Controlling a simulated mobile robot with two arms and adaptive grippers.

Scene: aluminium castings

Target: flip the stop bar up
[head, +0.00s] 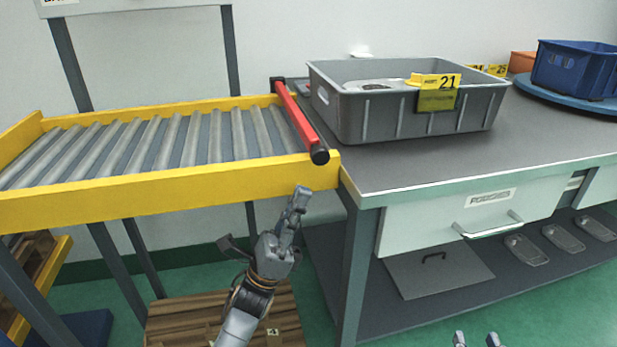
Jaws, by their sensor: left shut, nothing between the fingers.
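The stop bar (297,118) is red with black ends. It lies across the right end of the roller conveyor (140,189), next to the table edge, and looks lowered. Its near black end (319,156) sits over the yellow front rail. My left gripper (301,191) is shut and empty, just below and in front of the yellow rail, a little under the bar's near end and apart from it. My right gripper (477,339) shows only its two fingertips at the bottom edge, spread apart with nothing seen between them.
A grey bin (375,118) labelled 21 stands on the table (400,170), close right of the bar. A blue crate (575,72) sits on a round blue plate farther right. The table's drawer (470,218) has a protruding handle. A wooden pallet (180,320) lies below.

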